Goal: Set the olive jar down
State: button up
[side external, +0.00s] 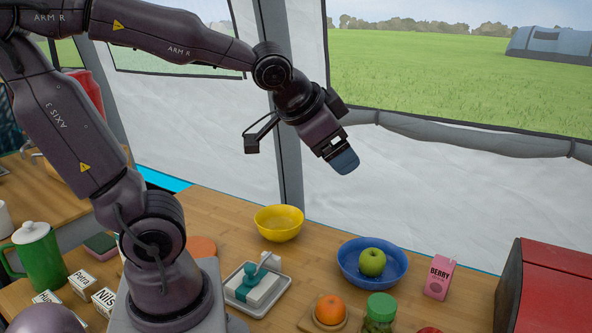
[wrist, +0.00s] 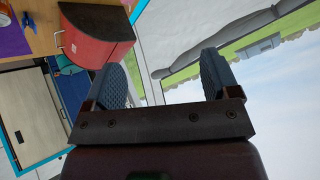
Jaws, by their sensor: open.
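The olive jar (side external: 380,311) has a green lid and stands upright on the wooden table at the bottom edge of the side view, its base cut off. My gripper (side external: 345,161) is raised high above the table, up and to the left of the jar, and touches nothing. In the wrist view my gripper (wrist: 165,82) shows two blue-grey fingers spread apart with nothing between them. I do not make out the jar in the wrist view.
A blue bowl (side external: 350,278) holding a green apple (side external: 372,262), an orange (side external: 331,309) on a wooden coaster and a berry carton (side external: 439,278) surround the jar. A yellow bowl (side external: 279,231) and butter dish (side external: 240,299) lie left. A red bread bin (side external: 550,290) stands right.

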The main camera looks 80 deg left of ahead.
jog(key=s+d+f+g+h, duration=0.1)
jog(key=s+d+g+h, duration=0.1)
jog(key=s+d, duration=0.4)
jog(key=shift+s+d+n+h, duration=0.15)
jog(key=shift+s+n+h, duration=0.3)
jog(key=shift+s, duration=0.5)
